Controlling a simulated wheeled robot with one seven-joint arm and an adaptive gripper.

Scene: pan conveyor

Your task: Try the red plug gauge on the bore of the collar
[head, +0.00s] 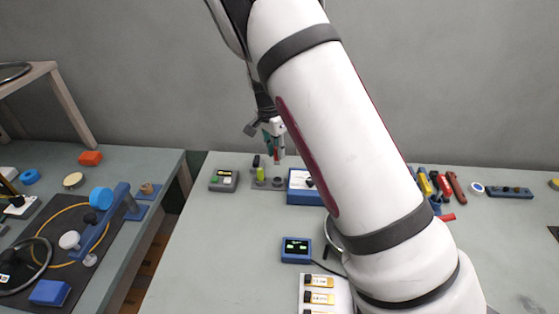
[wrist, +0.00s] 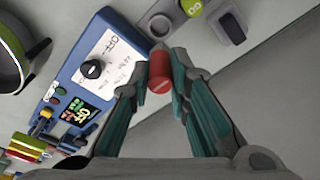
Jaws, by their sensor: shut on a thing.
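My gripper (wrist: 160,78) is shut on the red plug gauge (wrist: 159,70), whose red round end shows between the teal finger pads. In the head view my gripper (head: 274,150) hangs above the grey stand (head: 276,186). The stand also shows at the top of the wrist view (wrist: 204,22), with a green piece marked GO (wrist: 191,6). A grey round socket or ring lies on it just beyond the red gauge; I cannot tell whether it is the collar. The gauge appears apart from the stand.
A blue box with a black knob (wrist: 92,68) stands beside the stand. A small grey device (head: 223,180) is left of it. A blue display (head: 296,250) sits nearer. My arm hides much of the table's middle. Several tools (head: 437,185) lie at right.

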